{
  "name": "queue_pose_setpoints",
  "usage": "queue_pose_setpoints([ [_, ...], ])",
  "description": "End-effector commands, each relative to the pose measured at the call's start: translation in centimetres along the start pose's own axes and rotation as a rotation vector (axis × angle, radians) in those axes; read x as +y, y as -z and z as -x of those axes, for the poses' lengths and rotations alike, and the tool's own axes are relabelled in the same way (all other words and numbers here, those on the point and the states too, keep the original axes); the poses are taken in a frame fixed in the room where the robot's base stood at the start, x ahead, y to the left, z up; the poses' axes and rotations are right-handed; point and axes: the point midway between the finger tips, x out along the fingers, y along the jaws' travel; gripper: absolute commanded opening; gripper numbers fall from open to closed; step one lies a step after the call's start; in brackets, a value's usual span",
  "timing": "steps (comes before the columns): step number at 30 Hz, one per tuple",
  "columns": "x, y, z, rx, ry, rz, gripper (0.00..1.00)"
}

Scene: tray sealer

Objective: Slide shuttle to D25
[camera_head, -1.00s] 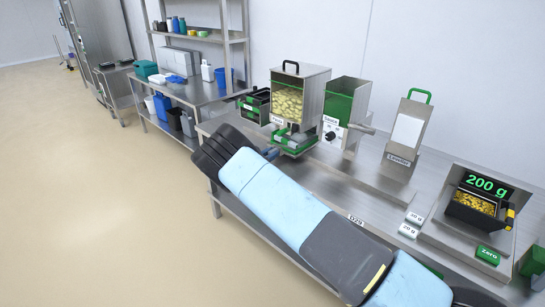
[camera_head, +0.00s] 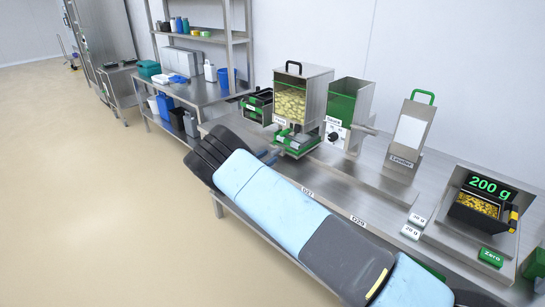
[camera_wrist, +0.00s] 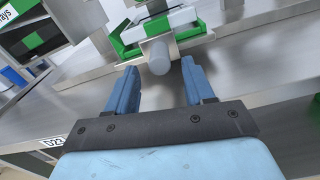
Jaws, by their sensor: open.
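The shuttle (camera_head: 296,143), a green and grey carriage, sits under the hopper of yellow pieces on the steel bench. My gripper (camera_wrist: 160,68) is open with blue fingers. The handle's end appears between the two fingertips, with gaps on both sides; whether they reach around it in depth I cannot tell. In the head view my gripper (camera_head: 270,155) is at the bench's front edge, close to the shuttle. The D25 label is not visible.
Front-edge labels D27 (camera_head: 307,192) and D29 (camera_head: 358,221) show in the head view, D23 (camera_wrist: 54,143) in the wrist view. A raised steel ledge (camera_head: 365,184) runs right of the shuttle. The scale display (camera_head: 489,186) reads 200 g. A leveller (camera_head: 407,140) stands behind.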

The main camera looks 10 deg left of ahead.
Motion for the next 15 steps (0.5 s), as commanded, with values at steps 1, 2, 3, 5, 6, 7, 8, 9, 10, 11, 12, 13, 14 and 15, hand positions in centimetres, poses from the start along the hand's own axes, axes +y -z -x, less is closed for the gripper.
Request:
queue_pose_setpoints([
  [1, 0.1, 0.0, 1.2, 0.001, -0.002, 0.000, 0.53],
  [2, 0.0, 0.0, 1.8, 0.001, -0.001, 0.000, 0.53],
  [3, 0.0, 0.0, 2.6, 0.001, -0.002, 0.000, 0.53],
  [5, 0.1, 0.0, 3.8, 0.001, -0.002, -0.001, 0.53],
  [6, 0.1, 0.0, 4.6, 0.001, -0.002, -0.001, 0.53],
  [7, 0.1, 0.0, 5.2, 0.001, -0.002, -0.001, 0.53],
  [8, 0.1, 0.0, 5.8, 0.001, -0.002, -0.001, 0.53],
  [9, 0.0, 0.1, 6.5, 0.002, -0.001, -0.001, 0.53],
  [10, 0.0, 0.1, 7.0, 0.002, -0.001, -0.001, 0.53],
  [11, 0.0, 0.1, 7.4, 0.002, 0.000, 0.000, 0.53],
  [12, 0.0, 0.1, 8.0, 0.001, 0.000, 0.000, 0.53],
  [13, 0.0, 0.1, 8.4, 0.001, 0.000, 0.000, 0.53],
  [14, 0.0, 0.1, 8.7, 0.001, 0.000, 0.000, 0.53],
  [15, 0.0, 0.1, 9.2, 0.001, 0.000, 0.000, 0.53],
])
